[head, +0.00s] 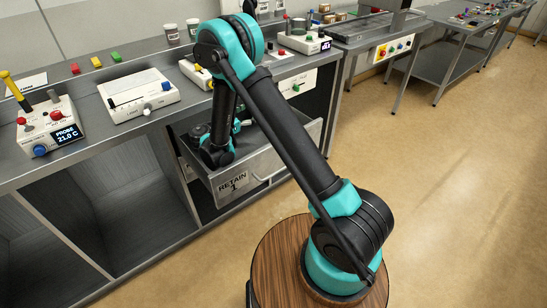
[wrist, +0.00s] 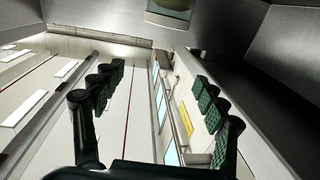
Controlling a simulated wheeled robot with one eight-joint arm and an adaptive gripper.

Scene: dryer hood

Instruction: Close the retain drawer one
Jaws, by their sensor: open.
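The retain drawer one (head: 233,184) is a grey metal drawer labelled "RETAIN 1". It stands pulled out from under the bench in the head view, with a bar handle on its front. My gripper (head: 216,152) is bent down at the left part of the drawer, at about its upper rim. I cannot tell whether it touches the drawer, and my arm hides part of the drawer's inside and front. In the wrist view my gripper (wrist: 155,95) has its two dark green-padded fingers wide apart with nothing between them.
The bench (head: 110,140) carries a probe box (head: 50,128), a white device (head: 140,95) and other instruments near my arm. Open compartments (head: 140,200) lie left of the drawer. The floor (head: 440,200) on the right is clear.

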